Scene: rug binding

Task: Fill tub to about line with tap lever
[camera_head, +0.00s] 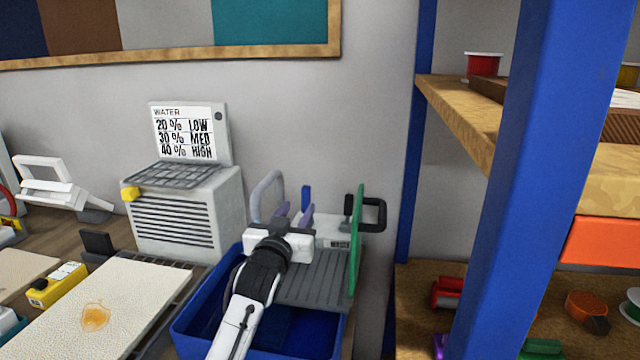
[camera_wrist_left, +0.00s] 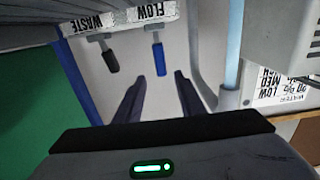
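The blue tub (camera_head: 190,326) sits on the bench at lower centre in the head view, partly behind my left arm. I cannot read its line or its water level. The curved grey tap (camera_head: 262,190) rises behind it. In the left wrist view, seen upside down, a pale blue strip like running water (camera_wrist_left: 233,45) extends from the tap's spout (camera_wrist_left: 207,98). A blue lever (camera_wrist_left: 160,58) is by the FLOW label (camera_wrist_left: 147,11); a black lever (camera_wrist_left: 110,60) is by WASTE. My left gripper (camera_head: 294,215) is open, its fingers apart either side of the blue lever's end, apparently not touching it.
A WATER sign (camera_head: 186,130) lists 20% LOW, 30% MED, 40% HIGH above a vented white box (camera_head: 185,225). A green upright panel (camera_head: 356,245) stands right of the ribbed grey tray (camera_head: 315,284). A blue shelf post (camera_head: 540,160) stands at right. A stained cream rug piece (camera_head: 120,305) lies left.

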